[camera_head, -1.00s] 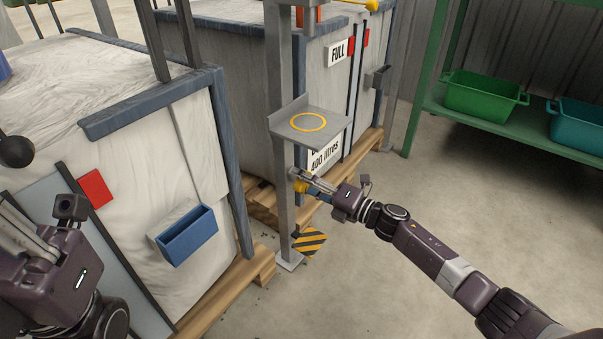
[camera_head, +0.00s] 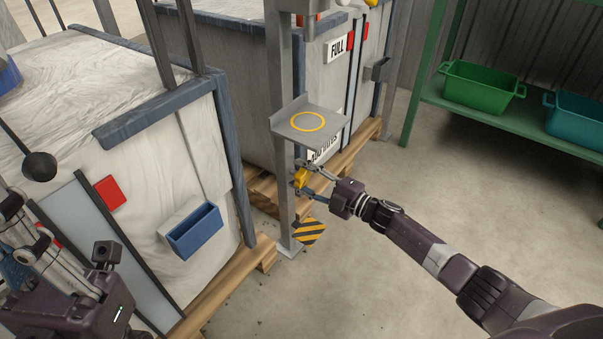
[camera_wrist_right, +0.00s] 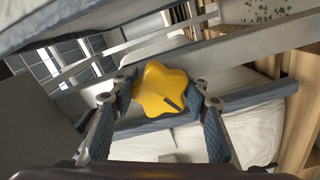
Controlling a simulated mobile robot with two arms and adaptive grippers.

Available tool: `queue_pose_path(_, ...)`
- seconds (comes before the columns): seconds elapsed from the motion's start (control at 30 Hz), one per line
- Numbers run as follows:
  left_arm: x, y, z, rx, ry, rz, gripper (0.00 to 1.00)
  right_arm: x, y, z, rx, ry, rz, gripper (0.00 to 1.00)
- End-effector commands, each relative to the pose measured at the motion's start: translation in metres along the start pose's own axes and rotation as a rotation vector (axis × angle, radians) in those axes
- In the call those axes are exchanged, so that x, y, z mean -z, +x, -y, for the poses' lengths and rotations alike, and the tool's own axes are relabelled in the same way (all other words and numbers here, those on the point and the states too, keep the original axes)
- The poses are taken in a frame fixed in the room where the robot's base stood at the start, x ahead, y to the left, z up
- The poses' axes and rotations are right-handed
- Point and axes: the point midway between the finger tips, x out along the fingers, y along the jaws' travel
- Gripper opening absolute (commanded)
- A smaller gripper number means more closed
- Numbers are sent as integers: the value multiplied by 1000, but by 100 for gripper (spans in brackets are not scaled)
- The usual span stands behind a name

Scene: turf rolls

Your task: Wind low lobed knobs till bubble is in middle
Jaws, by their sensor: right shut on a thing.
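A yellow lobed knob (camera_head: 300,178) sits low on the grey post (camera_head: 283,120), under a small grey shelf (camera_head: 285,127) marked with a yellow ring. My right gripper (camera_head: 299,181) has one finger above the knob and one below it. In the right wrist view the star-shaped knob (camera_wrist_right: 160,82) sits between the padded fingers (camera_wrist_right: 165,100), with a dark mark on its face. The right gripper is shut on it. My left gripper (camera_head: 20,235) is at the left edge, partly cut off, clear of the knob. No bubble can be made out.
A white bin with a blue holder (camera_head: 195,232) stands on a pallet left of the post. A striped yellow-black plate (camera_head: 309,232) is near the post's foot. Green shelving (camera_head: 530,125) is right; the floor between is open.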

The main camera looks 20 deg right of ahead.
Motion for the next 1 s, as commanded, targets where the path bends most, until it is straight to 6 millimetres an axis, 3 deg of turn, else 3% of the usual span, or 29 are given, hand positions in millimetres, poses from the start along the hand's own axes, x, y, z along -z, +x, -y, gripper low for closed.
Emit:
queue_pose_path(0.6,0,-1,0,3,-1,5,0,-2,-1,1,1,41,4,18)
queue_pose_path(0.63,0,-1,0,3,-2,5,0,-2,-1,1,1,41,4,44)
queue_pose_path(0.7,0,-1,0,3,-2,6,0,-2,-1,1,1,41,4,52)
queue_pose_path(0.8,0,-1,0,3,-2,7,0,-1,0,0,1,41,3,61)
queue_pose_path(1.0,-1,-2,0,3,-1,10,0,-1,0,0,1,41,1,61)
